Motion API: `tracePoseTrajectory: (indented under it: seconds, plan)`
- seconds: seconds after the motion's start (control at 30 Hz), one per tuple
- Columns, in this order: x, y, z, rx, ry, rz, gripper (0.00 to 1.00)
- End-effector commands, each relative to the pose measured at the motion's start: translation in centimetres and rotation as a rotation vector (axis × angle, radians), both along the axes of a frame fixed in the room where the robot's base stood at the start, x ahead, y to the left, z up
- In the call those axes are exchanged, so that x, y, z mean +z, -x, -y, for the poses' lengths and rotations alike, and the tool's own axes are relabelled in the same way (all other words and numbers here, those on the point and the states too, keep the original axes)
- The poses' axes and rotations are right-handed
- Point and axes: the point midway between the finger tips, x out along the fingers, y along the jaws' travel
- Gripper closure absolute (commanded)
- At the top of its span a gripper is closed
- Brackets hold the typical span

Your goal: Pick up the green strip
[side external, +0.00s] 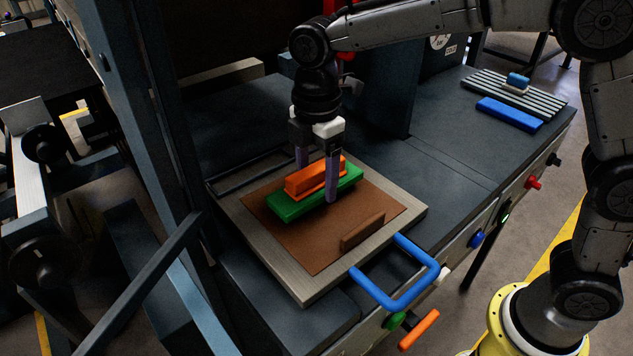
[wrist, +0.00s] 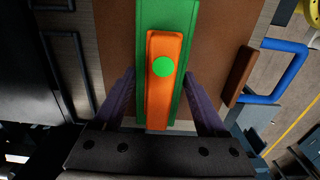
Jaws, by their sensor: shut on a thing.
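The green strip (side external: 288,205) is a long flat bar over the brown mat (side external: 310,255) of the tray. An orange block (side external: 318,178) lies lengthwise on top of it. In the wrist view the green strip (wrist: 146,40) runs up the picture, and the orange block (wrist: 165,100) has a round green mark. My gripper (side external: 318,190) points down with a purple finger on each long side of the strip, shut on the green strip. In the wrist view my gripper (wrist: 162,78) straddles strip and block. I cannot tell whether the strip touches the mat.
A brown block (side external: 362,232) stands on the mat near the blue handle (side external: 395,290) of the tray (side external: 310,287). A blue bar (side external: 510,114) and a ribbed grey plate (side external: 545,100) lie at the back right of the bench. Dark press frame posts stand left of the tray.

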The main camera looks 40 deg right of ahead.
Motion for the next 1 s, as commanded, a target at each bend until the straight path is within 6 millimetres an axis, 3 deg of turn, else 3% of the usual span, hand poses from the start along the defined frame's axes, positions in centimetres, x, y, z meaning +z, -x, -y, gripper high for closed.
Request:
tracePoseTrajectory:
  seconds: [0.17, 0.47, 0.7, 1.0]
  plan:
    - [2.4, 0.6, 0.3, 0.0, -0.003, 0.006, 0.96]
    - [7.8, 4.9, 2.2, 0.0, -0.004, 0.008, 0.96]
    - [9.9, 9.8, 4.4, 0.0, -0.002, 0.004, 0.96]
    - [11.2, 12.5, 5.6, 0.0, -0.001, 0.003, 0.96]
